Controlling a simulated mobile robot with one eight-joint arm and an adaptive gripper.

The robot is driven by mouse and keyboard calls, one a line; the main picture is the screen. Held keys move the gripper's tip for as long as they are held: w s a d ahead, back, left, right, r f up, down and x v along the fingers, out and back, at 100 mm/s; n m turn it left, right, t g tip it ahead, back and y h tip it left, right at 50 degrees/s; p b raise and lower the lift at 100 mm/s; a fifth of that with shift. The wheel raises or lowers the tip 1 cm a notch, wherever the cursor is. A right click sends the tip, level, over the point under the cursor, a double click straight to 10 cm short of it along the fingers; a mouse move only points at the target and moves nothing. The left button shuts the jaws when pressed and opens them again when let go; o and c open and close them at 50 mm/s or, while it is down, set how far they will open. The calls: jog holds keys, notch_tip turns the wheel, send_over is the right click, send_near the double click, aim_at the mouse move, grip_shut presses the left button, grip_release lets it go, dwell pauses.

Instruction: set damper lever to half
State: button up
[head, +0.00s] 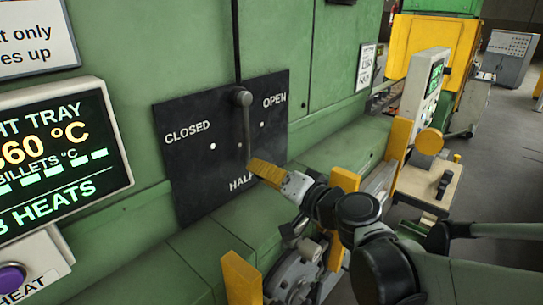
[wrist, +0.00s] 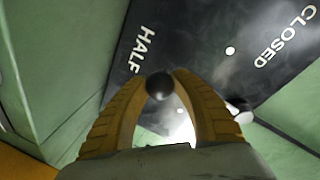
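The damper lever (head: 247,125) hangs from a pivot near the top of a black plate (head: 185,180) on the green furnace wall. The plate reads CLOSED at left, OPEN at right and HALF at the bottom. The lever points down, toward HALF. My gripper (head: 254,166) is at the lever's lower end, its yellow fingers partly covering the HALF label. In the wrist view, the lever's dark round knob (wrist: 160,86) sits between my two curved fingertips, which close on it from both sides. The lever's rod is not clear there.
A heat display (head: 60,155) and a purple button (head: 10,278) are on the left. Yellow posts (head: 242,278) stand on the green ledge below the plate, near my arm. A control box (head: 425,85) stands at right, with open floor beyond.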

jog(key=o, duration=0.4)
jog(key=shift+o, duration=0.2)
jog(key=shift+d, duration=0.1)
jog(key=v, duration=1.2)
